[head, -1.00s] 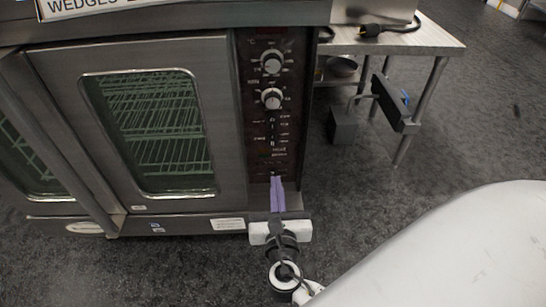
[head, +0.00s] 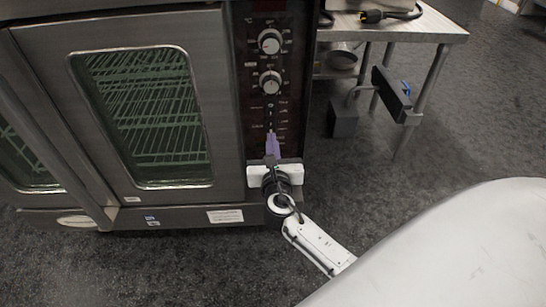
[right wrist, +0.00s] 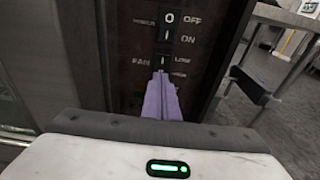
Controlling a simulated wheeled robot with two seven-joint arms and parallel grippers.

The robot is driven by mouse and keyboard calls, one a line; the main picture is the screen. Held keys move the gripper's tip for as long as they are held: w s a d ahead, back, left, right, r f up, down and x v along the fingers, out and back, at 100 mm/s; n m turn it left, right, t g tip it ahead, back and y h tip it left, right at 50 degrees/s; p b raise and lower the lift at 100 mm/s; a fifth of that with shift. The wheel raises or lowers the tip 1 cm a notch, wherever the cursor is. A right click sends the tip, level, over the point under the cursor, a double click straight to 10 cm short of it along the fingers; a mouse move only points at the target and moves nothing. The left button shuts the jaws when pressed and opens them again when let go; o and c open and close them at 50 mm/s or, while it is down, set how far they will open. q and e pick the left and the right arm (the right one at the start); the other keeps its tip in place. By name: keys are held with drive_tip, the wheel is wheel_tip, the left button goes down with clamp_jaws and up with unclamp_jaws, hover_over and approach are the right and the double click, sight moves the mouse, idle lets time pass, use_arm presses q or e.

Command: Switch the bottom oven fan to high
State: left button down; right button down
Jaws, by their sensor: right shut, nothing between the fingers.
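The bottom oven (head: 214,105) fills the left of the head view, with its dark control panel (head: 271,95) down the right side. The fan switch (right wrist: 164,62) is a small black rocker in the right wrist view, labelled FAN, with LOW above and a partly blocked label below it. My right gripper (right wrist: 161,76) is shut and empty, its purple fingers together, tips at the lower part of the fan switch. I cannot tell whether they touch it. In the head view my right gripper (head: 271,134) is at the lower panel. My left gripper is not in view.
Above the fan switch is the power switch (right wrist: 168,27), marked OFF and ON. Two round knobs sit higher on the panel, the upper (head: 270,41) and the lower (head: 270,82). A metal table (head: 440,36) stands to the right.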

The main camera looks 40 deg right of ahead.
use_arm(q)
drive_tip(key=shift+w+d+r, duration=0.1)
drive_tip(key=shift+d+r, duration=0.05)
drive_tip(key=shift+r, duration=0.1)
use_arm(e)
drive_tip(key=shift+w+d, duration=0.3)
drive_tip(key=shift+w, duration=0.2)
